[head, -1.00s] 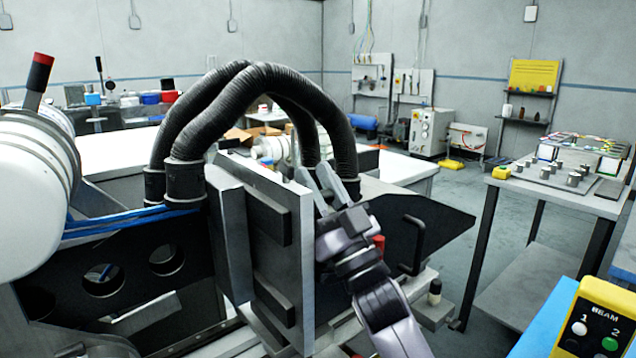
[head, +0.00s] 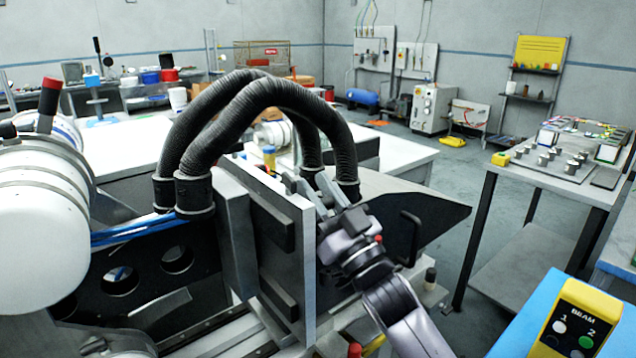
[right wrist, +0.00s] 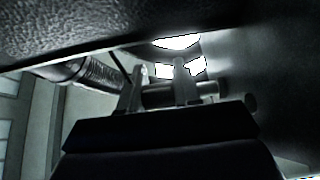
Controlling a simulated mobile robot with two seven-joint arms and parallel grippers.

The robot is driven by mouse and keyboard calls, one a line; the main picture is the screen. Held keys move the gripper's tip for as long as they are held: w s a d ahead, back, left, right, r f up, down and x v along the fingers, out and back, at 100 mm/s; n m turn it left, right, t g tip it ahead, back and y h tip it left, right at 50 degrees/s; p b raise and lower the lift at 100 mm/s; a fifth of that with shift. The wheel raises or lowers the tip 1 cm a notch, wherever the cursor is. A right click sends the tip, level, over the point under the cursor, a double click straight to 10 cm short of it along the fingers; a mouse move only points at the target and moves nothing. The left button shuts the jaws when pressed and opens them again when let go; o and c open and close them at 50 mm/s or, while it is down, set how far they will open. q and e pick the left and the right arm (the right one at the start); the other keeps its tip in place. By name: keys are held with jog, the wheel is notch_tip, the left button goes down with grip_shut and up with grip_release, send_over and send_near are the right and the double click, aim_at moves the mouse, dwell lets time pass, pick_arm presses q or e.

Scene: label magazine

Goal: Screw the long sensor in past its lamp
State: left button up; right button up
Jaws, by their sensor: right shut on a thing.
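My right gripper (head: 310,188) reaches behind the upright grey plate (head: 300,258), beside the lower right end of the black hoses. In the right wrist view its two fingers (right wrist: 157,84) are shut on a dark, smooth cylinder, which I take to be the long sensor (right wrist: 206,89). The cylinder lies across the fingers and sticks out to the right. Its ends and any thread are too dark to make out. In the head view the plate and fingers hide it. I cannot make out its lamp or hole. My left gripper is not in view.
Two thick black hoses (head: 225,112) arch over the machine. A dark sloping panel with a black handle (head: 411,236) stands right of my gripper. A yellow BEAM box (head: 580,325) has a white button 1 and green button 2. A dark surface hangs close above the gripper.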

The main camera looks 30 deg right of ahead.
aim_at(329, 208)
jog(key=o, duration=1)
jog(key=shift+c, duration=0.2)
jog(key=shift+s, duration=0.1)
jog(key=b+v, duration=0.2)
jog(key=v, duration=0.5)
